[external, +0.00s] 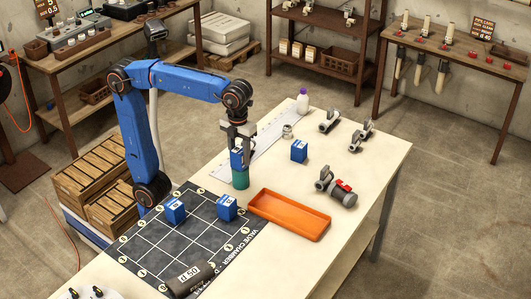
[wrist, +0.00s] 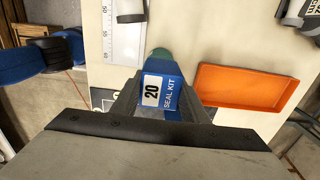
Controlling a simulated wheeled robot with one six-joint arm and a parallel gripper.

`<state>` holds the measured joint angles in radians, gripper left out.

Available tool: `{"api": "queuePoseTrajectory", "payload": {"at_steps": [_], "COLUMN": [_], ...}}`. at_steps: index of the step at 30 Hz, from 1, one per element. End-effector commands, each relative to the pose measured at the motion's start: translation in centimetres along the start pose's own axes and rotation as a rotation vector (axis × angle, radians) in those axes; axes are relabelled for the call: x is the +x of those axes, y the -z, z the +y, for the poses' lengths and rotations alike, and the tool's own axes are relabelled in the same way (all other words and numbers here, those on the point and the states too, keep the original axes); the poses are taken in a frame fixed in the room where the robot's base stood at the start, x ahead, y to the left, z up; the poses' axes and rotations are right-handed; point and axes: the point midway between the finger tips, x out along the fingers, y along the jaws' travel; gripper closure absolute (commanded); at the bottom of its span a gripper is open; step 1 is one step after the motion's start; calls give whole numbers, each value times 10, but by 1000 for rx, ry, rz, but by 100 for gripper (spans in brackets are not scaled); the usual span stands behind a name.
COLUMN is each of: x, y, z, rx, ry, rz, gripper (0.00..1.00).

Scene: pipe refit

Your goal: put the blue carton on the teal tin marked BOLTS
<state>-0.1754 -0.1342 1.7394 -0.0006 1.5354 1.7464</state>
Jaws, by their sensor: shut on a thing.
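My gripper (external: 240,146) points down over the table and is shut on a blue carton (external: 236,158). In the wrist view the carton (wrist: 172,92) sits between the fingers, with a label reading 20 SEAL KIT. A teal tin (external: 240,178) stands upright on the table directly below the carton. In the wrist view only a green-teal part of the tin (wrist: 158,55) shows past the carton. The carton's underside is at or just above the tin's top; I cannot tell whether they touch. The BOLTS marking is not readable.
Two blue cartons (external: 175,210) (external: 227,207) stand on the dark gridded mat (external: 150,245). Another blue carton (external: 299,150) stands to the right. An orange tray (external: 290,232) lies close to the tin. A white ruler (external: 272,133), a white bottle (external: 302,103) and grey pipe fittings (external: 328,121) are farther back.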

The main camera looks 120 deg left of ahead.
Motion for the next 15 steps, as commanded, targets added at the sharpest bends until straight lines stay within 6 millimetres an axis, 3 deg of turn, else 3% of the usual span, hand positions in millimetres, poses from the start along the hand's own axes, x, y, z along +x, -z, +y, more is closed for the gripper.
{"api": "queuePoseTrajectory", "payload": {"at_steps": [2, 3, 5, 15], "x": [2, 3, 2, 1], "y": [0, 0, 0, 0], "z": [0, 0, 0, 0], "rx": [0, 0, 0, 0], "ry": [-1, -1, -1, 0], "rz": [0, 0, 0, 0], "gripper": [82, 57, 43, 41]}}
